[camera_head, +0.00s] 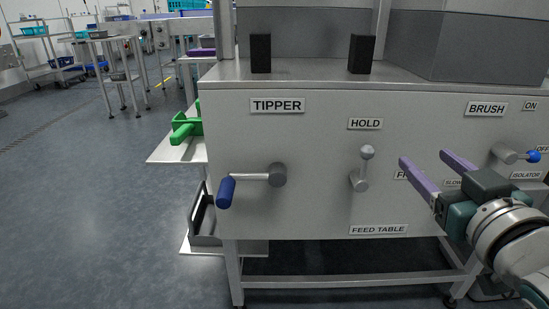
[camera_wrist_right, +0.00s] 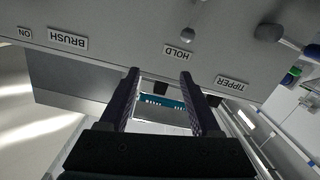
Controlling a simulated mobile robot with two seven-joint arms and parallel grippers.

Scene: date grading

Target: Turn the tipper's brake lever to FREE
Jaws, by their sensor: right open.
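The grey brake lever (camera_head: 360,180) is on the front panel of the steel cabinet, with its round knob (camera_head: 367,152) pointing up at the HOLD label (camera_head: 365,124). The label to its right (camera_head: 398,175) shows only its first letters; my right gripper hides the rest. My right gripper (camera_head: 423,157) is open and empty, to the right of the lever and apart from it. In the right wrist view its two fingers (camera_wrist_right: 159,74) are spread, and the lever's knob (camera_wrist_right: 188,34) and HOLD label (camera_wrist_right: 179,55) show beyond them. My left gripper is not in view.
A crank with a blue handle (camera_head: 226,191) sits left of the lever under the TIPPER label (camera_head: 277,106). A blue-tipped lever (camera_head: 510,154) is at the right under BRUSH (camera_head: 486,109). A FEED TABLE label (camera_head: 378,230) is below. Open floor (camera_head: 90,220) lies left.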

